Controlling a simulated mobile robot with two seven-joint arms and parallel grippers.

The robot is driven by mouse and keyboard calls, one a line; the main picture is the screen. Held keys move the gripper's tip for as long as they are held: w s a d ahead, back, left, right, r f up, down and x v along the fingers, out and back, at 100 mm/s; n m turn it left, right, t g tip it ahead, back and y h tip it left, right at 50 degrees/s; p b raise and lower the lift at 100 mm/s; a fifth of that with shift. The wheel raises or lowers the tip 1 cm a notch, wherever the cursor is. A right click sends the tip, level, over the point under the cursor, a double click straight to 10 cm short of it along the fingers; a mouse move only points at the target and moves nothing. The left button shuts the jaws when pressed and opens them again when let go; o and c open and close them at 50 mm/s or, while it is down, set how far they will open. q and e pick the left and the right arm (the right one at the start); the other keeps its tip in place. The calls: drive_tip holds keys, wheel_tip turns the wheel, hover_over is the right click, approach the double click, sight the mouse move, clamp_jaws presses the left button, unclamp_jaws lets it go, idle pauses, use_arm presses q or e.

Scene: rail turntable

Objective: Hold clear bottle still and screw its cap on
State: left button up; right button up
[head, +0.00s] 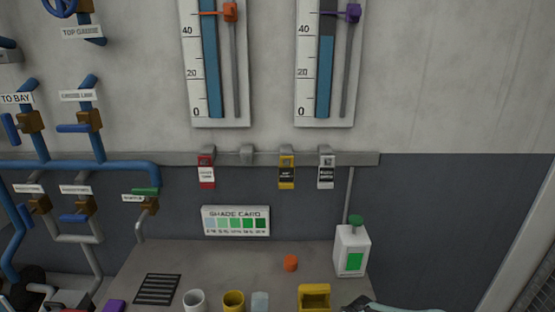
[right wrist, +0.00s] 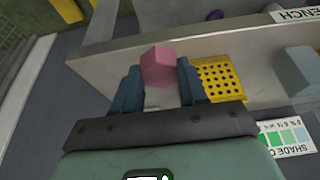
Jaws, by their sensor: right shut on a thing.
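In the right wrist view my right gripper (right wrist: 160,82) is shut on a pink faceted piece (right wrist: 158,65), held between its two blue fingers. I cannot tell whether this piece is a cap. In the head view a pale, see-through vessel (head: 260,301) stands at the bottom edge, partly cut off; it may be the clear bottle, and its lower part is hidden. A small orange cap-like piece (head: 291,263) lies on the bench behind it. My left gripper is not clearly visible in either view.
The grey bench (head: 215,262) holds a white cup (head: 194,300), a yellow cup (head: 233,300), a yellow holder (head: 314,297), a dark grille (head: 157,289) and a white jug with a green cap (head: 351,252). Pipes (head: 100,168) and valves line the left wall.

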drive_tip(key=shift+s+a, duration=0.1)
drive_tip(key=shift+s, duration=0.05)
drive_tip(key=shift+w, duration=0.2)
drive_tip(key=shift+w+a, duration=0.1)
drive_tip(key=shift+a, duration=0.1)
drive_tip(key=w+a+r+n+y, duration=0.1)
drive_tip(key=a+r+n, duration=0.25)
drive_tip(key=a, duration=0.45)
drive_tip(key=w+a+r+n+g+y, duration=0.1)
drive_tip(key=a+r+n, duration=0.1)
drive_tip(key=a+r, duration=0.4)
drive_tip(key=w+a+r+n, duration=0.1)
drive_tip(key=a+r+n, duration=0.2)
drive_tip(key=a, duration=0.6)
use_arm(q)
drive_tip(key=shift+s+f+b, duration=0.3)
drive_tip(key=shift+s+f, duration=0.05)
drive_tip(key=shift+s, duration=0.15)
use_arm(e)
drive_tip(key=shift+w+d+r+m, duration=0.25)
drive_tip(key=shift+w+r+m, duration=0.15)
drive_tip(key=shift+w, duration=0.4)
drive_tip(key=shift+w+d+r+m, duration=0.25)
drive_tip(key=shift+w+r+m, duration=0.15)
drive_tip(key=shift+w, duration=0.45)
drive_tip(key=shift+w+d+r+m, duration=0.3)
drive_tip(key=shift+w+m, duration=0.15)
drive_tip(key=shift+w, duration=0.35)
